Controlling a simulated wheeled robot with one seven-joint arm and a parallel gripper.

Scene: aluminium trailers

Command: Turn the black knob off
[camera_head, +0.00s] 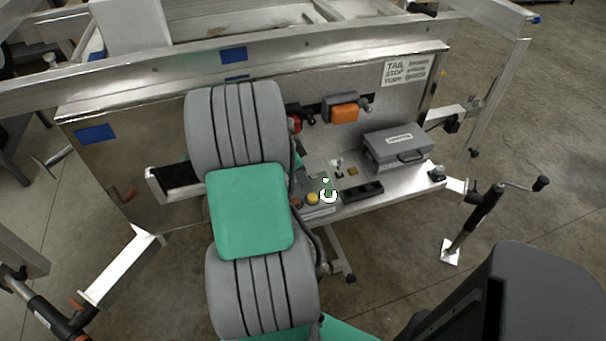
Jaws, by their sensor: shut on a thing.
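A small control panel (320,210) sits on the metal shelf, just right of my arm. It carries a red button (296,203) and a yellow button (312,198). A white ring-shaped mark (327,196) shows beside the yellow button. Which part is the black knob is too small to tell. A black fitting (309,118) beside a red part (294,124) shows on the metal wall above. My grey and green arm fills the middle of the view. My gripper is hidden behind it.
A grey case (397,147) and a black tray (362,192) stand on the shelf. An orange lamp (343,113) is on the wall above. A crank jack (475,220) stands at the right. A metal rail (360,40) runs across the top.

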